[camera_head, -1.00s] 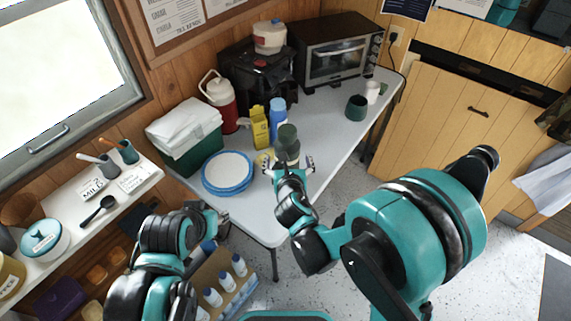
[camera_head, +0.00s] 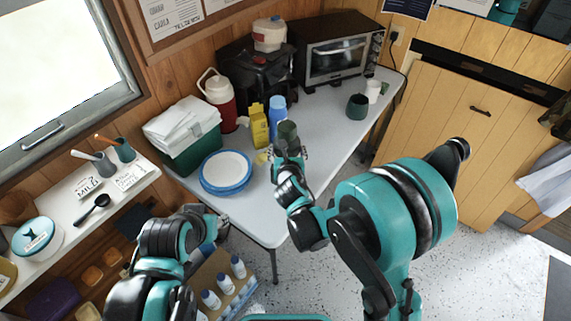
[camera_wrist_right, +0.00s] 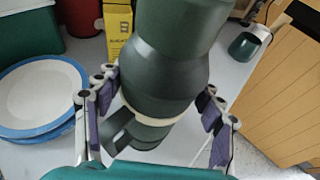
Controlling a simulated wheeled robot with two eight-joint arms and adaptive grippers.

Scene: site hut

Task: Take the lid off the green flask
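The green flask (camera_head: 287,134) stands upright on the grey table, with a dark green cup-shaped lid on top. In the right wrist view the flask (camera_wrist_right: 163,75) fills the middle, with its lid (camera_wrist_right: 185,22) at the top edge, a cream band and a handle lower down. My right gripper (camera_head: 290,152) is at the flask. Its fingers are spread on both sides of the body, below the lid; I cannot tell whether they touch it. My left gripper (camera_head: 218,222) is low by the table's front left edge, away from the flask; its fingers are too small to read.
Blue-rimmed plates (camera_head: 226,171) lie left of the flask. A yellow box (camera_head: 259,126) and a blue bottle (camera_head: 277,115) stand close behind it. A green mug (camera_head: 357,106) and a white mug (camera_head: 374,91) are to the right. The table between flask and mugs is clear.

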